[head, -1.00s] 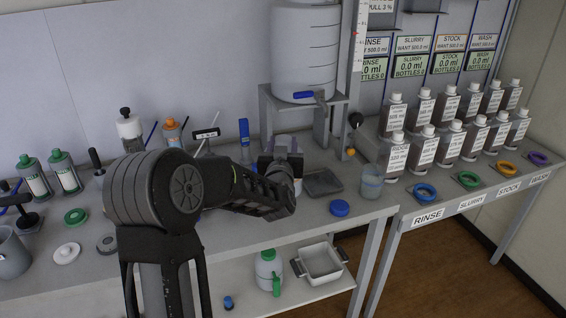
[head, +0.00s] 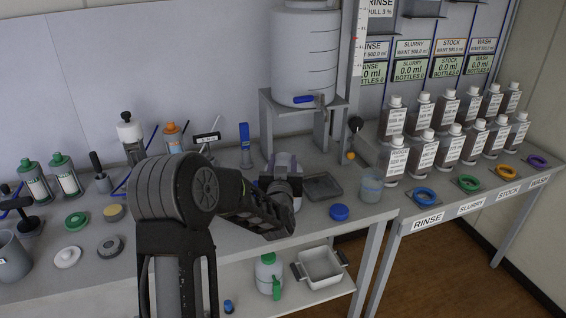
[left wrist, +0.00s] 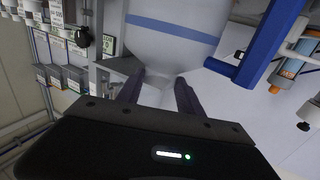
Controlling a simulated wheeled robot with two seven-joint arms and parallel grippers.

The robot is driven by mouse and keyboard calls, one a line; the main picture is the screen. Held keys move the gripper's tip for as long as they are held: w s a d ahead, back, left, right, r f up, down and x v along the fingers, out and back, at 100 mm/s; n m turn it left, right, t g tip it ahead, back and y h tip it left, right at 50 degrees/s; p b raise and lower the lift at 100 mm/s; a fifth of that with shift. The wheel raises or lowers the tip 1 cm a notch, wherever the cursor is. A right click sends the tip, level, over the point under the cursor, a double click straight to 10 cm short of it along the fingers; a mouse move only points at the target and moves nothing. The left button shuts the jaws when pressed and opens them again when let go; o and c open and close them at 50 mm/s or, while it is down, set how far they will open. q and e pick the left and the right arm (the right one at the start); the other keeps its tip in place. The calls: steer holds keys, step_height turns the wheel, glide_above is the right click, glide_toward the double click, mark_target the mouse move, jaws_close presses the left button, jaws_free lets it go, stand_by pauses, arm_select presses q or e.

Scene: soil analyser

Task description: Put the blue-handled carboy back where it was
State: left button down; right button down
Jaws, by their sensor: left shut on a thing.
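My left gripper (head: 280,188) is at the bench below the big tank's stand, its jaws shut on a pale, purplish-grey vessel (head: 288,161) that I take for the blue-handled carboy. I cannot tell whether the vessel touches the bench. A blue cap (head: 339,212) lies on the bench to its right. My right gripper is not in view.
The tank (head: 304,60) with a blue tap stands over the bench. A grey tray (head: 322,187) and a beaker (head: 371,187) are to the right. A green-handled jug (head: 268,272) and white basin (head: 320,266) are on the lower shelf. Bottles crowd the right bench.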

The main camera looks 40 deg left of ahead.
arm_select(q)
steer(key=shift+r, duration=0.15)
steer(key=c, duration=0.8)
jaws_free()
steer(key=shift+f, duration=0.25)
steer(key=shift+o, duration=0.2)
steer(key=shift+r, duration=0.15)
steer(key=b+v, duration=0.2)
steer(key=v, duration=1)
